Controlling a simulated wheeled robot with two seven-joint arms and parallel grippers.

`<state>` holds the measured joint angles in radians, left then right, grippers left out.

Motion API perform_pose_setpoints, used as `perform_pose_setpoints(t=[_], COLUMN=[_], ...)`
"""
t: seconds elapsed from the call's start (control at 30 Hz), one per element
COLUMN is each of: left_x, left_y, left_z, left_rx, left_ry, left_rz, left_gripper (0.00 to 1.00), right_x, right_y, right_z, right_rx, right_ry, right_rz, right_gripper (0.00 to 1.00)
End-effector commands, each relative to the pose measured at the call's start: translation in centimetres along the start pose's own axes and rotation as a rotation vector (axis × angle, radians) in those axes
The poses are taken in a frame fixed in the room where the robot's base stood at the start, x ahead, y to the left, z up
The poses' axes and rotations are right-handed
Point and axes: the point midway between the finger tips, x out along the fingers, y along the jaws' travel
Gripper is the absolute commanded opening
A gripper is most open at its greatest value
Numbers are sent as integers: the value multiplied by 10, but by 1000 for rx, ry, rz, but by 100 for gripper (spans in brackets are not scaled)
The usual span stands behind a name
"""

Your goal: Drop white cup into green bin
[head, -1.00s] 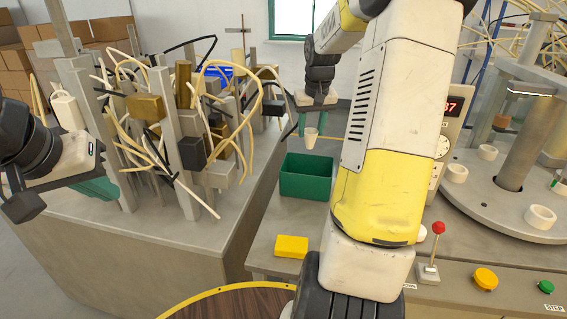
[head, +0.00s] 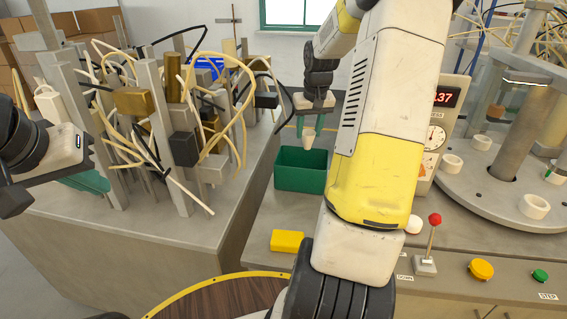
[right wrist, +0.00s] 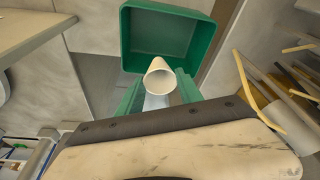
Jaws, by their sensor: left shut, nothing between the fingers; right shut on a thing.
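The white cup (head: 309,140) is held between the green fingers of my right gripper (head: 310,126). The green bin (head: 300,178) stands on the grey bench, open at the top. In the head view the cup shows just above the bin's far rim. In the right wrist view it overlaps the near edge of the bin (right wrist: 132,40); I cannot tell whether it is fully over the opening. My left gripper (head: 84,181) is shut and empty at the left.
A yellow block (head: 287,241) lies on the bench in front of the bin. A rack of posts and tangled cables (head: 165,120) stands at the left. A round fixture with white rings (head: 533,207) and a red-knobbed lever (head: 434,220) are at the right.

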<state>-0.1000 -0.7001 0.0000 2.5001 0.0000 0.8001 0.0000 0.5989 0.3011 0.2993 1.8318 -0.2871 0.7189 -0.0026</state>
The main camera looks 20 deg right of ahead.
Motion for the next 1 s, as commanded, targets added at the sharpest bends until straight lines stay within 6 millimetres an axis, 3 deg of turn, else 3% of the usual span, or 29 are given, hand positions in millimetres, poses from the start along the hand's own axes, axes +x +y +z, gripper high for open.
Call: perform_pose_setpoints(t=[0.1, 0.13, 0.23, 0.63, 1.0], left_x=[0, 0, 0, 0, 0], left_y=[0, 0, 0, 0, 0], left_z=[0, 0, 0, 0, 0], left_rx=[0, 0, 0, 0, 0], left_ry=[0, 0, 0, 0, 0], left_rz=[0, 0, 0, 0, 0], left_gripper=[0, 0, 0, 0, 0], right_x=[0, 0, 0, -7, -65], right_y=[0, 0, 0, 0, 0], right_z=[0, 0, 0, 0, -1], right_rx=[0, 0, 0, 0, 0], right_ry=[0, 0, 0, 1, 3], right_rz=[0, 0, 0, 1, 1], right_gripper=[0, 46, 66, 68, 68])
